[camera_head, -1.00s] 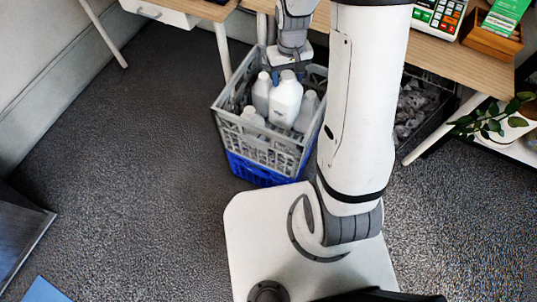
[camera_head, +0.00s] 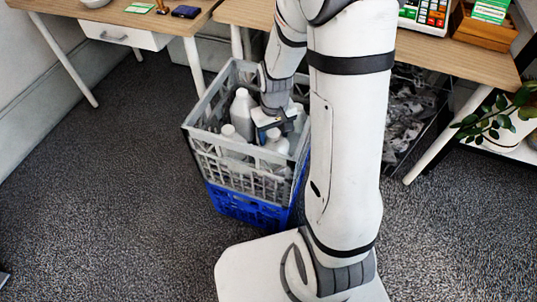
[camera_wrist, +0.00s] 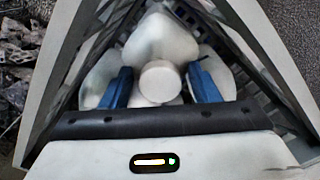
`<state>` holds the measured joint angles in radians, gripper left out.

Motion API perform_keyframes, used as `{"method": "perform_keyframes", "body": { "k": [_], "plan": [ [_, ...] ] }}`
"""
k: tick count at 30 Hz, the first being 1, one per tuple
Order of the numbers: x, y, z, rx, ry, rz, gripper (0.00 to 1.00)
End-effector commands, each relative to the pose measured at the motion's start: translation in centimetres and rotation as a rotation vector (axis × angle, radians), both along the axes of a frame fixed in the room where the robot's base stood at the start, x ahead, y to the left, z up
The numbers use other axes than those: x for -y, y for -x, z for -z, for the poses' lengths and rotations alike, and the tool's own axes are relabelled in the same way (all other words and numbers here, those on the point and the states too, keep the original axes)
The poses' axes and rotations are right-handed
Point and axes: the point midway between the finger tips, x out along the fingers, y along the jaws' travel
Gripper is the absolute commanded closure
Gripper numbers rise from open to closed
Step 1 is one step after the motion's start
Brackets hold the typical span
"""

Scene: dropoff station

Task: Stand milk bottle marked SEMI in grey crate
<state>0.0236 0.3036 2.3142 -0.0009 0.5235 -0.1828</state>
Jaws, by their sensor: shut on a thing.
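The grey crate (camera_head: 222,172) stands on a blue crate, with several white bottles inside. My gripper (camera_head: 272,132) is down inside the grey crate's opening, below its far rim. In the wrist view, its blue fingers (camera_wrist: 160,84) are closed on either side of a white bottle's cap and neck; this held milk bottle (camera_wrist: 158,80) looks upright. Its lower part is hidden, so I cannot tell whether it touches the crate floor. No SEMI marking is readable. Another white bottle (camera_head: 242,110) stands left of the gripper, and others are close around it.
The blue crate (camera_head: 243,207) rests on dark carpet. Wooden desks (camera_head: 440,55) stand behind, their legs near the crate. A dark bin (camera_head: 408,110) with crumpled stuff is to the right, then a plant (camera_head: 490,120).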

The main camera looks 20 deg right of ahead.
Motion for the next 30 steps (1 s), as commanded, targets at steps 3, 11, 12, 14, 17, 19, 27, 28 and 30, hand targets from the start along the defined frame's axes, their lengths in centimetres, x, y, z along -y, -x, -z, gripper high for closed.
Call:
{"method": "perform_keyframes", "body": {
  "k": [3,11,12,14,17,19,27,28,30],
  "plan": [
    [0.0,0.0,1.6,-0.001,0.0,0.0,0.78],
    [0.0,0.0,4.4,-0.002,0.0,-0.001,0.78],
    [0.0,0.0,5.0,-0.003,0.0,-0.001,0.78],
    [0.0,0.0,5.5,-0.001,0.0,-0.001,0.78],
    [-0.1,0.0,5.4,0.001,0.0,-0.001,0.78],
    [-0.1,0.0,5.4,0.001,0.0,-0.001,0.78],
    [-0.1,0.0,5.4,0.0,0.0,-0.002,0.25],
    [-0.1,0.0,5.4,0.0,0.0,-0.002,0.23],
    [-0.1,0.0,5.4,0.0,0.0,-0.002,0.2]
  ]
}}
